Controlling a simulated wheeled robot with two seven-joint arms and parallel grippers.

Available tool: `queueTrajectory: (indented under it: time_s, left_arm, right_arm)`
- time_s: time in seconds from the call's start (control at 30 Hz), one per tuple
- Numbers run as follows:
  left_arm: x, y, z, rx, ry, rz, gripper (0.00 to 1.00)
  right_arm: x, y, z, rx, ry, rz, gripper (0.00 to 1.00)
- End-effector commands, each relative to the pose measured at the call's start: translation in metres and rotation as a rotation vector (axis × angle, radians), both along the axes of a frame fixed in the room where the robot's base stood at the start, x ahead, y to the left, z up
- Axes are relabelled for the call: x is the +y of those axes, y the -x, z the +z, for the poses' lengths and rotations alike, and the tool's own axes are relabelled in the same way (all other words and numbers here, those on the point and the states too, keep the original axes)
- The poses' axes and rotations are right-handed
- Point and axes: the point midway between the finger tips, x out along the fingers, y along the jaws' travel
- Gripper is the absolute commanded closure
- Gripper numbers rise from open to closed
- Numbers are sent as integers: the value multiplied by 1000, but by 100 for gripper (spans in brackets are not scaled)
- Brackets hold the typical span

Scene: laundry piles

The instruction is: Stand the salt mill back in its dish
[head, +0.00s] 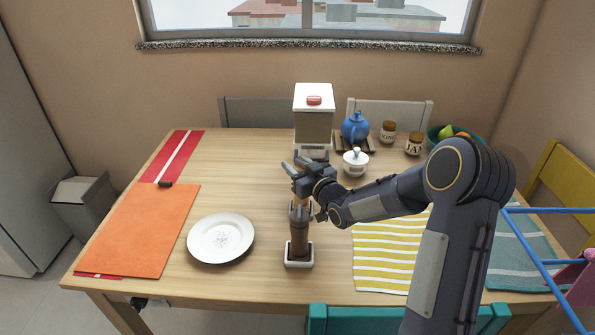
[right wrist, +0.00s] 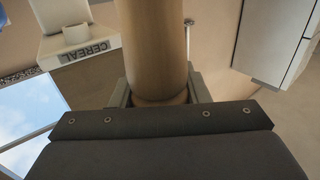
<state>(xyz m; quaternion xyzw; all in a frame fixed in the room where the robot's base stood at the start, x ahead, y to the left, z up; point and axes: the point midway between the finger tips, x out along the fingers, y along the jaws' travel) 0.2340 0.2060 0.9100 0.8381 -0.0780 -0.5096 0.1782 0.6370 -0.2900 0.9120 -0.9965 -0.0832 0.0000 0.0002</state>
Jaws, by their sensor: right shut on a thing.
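My right gripper (head: 298,166) is shut on a pale wooden cylinder, which looks like the salt mill (right wrist: 155,45). In the right wrist view it stands between the two fingers, and its far end runs out of the picture. In the head view my gripper and wrist hide most of it, behind a dark brown mill (head: 299,232). The dark mill stands upright in a small white-rimmed dish (head: 299,264). I cannot tell whether the pale mill touches a dish. My left gripper is not in view.
A cereal dispenser (head: 314,128) stands behind my gripper, with a white sugar pot (head: 356,163) and a blue teapot (head: 355,128) to its right. A white plate (head: 221,238) lies left of the dish. A striped yellow cloth (head: 390,257) lies to its right.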

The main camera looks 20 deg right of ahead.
Motion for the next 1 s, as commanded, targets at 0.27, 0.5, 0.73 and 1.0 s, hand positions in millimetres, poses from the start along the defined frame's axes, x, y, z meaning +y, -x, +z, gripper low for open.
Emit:
queueTrajectory:
  time_s: [0.27,0.5,0.73,1.0]
  left_arm:
    - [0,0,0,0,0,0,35]
    - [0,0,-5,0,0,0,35]
    - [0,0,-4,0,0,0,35]
    - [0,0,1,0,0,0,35]
  right_arm:
    - [0,0,-15,-3,0,-1,100]
    - [0,0,-19,0,0,0,57]
    - [0,0,-18,0,0,0,37]
    - [0,0,-14,0,0,0,37]
